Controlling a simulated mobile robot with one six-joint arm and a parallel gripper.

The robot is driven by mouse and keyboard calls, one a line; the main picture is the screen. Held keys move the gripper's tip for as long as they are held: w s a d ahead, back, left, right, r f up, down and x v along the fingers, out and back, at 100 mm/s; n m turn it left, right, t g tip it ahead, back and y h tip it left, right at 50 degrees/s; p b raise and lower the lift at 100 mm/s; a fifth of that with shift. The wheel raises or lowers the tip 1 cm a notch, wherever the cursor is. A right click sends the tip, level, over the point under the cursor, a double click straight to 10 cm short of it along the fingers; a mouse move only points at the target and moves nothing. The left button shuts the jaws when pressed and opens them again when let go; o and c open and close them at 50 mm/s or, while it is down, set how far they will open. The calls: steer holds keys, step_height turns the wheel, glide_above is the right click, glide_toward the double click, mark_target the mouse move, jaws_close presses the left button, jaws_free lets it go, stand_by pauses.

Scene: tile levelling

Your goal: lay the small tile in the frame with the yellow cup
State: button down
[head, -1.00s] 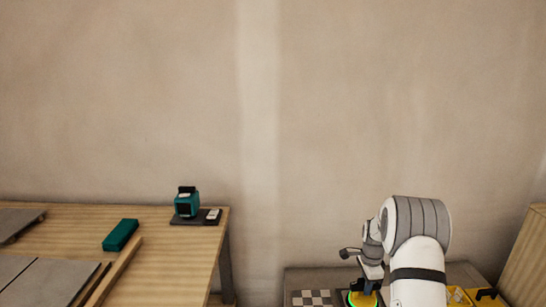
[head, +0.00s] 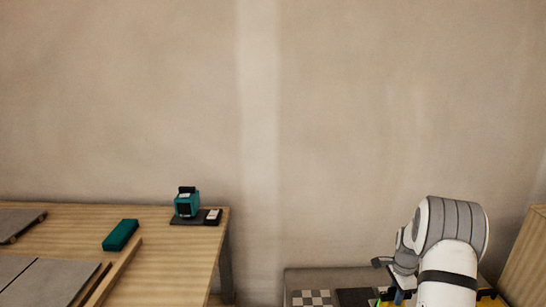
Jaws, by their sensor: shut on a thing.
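My gripper (head: 398,294) is at the lower right, low over the back bench and largely hidden by my arm and the picture's lower edge. It is shut; specks of yellow and green (head: 383,291) show beside its fingers, which fits the yellow cup, mostly hidden. On the left table, grey tiles (head: 45,284) lie at the lower left beside a wooden strip (head: 118,267), probably part of the frame. Another grey tile (head: 18,220) lies farther back at the left edge. I cannot tell which tile is the small one.
The wooden table (head: 185,258) bears a green block (head: 121,235) and a teal device (head: 187,204) on a dark base. A checkered plate (head: 311,298) and a dark pad (head: 355,298) lie on the bench. A wooden panel (head: 527,260) stands at right.

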steer(key=s+d, duration=0.7)
steer(key=d, duration=0.7)
steer(key=s+d+p, duration=0.1)
steer(key=s+d, duration=0.6)
steer(key=d, duration=0.6)
steer(key=s+d+p, duration=0.1)
steer(key=s+d, duration=0.5)
steer(key=d, duration=0.8)
steer(key=shift+s+d, duration=0.3)
steer(key=shift+s, duration=0.1)
steer(key=shift+f, duration=0.1)
steer(key=shift+f+b, duration=1.05)
steer(key=shift+f, duration=1)
steer(key=shift+f, duration=0.15)
steer(key=shift+f+b, duration=1)
steer(key=shift+f, duration=0.45)
steer(key=shift+f, duration=0.15)
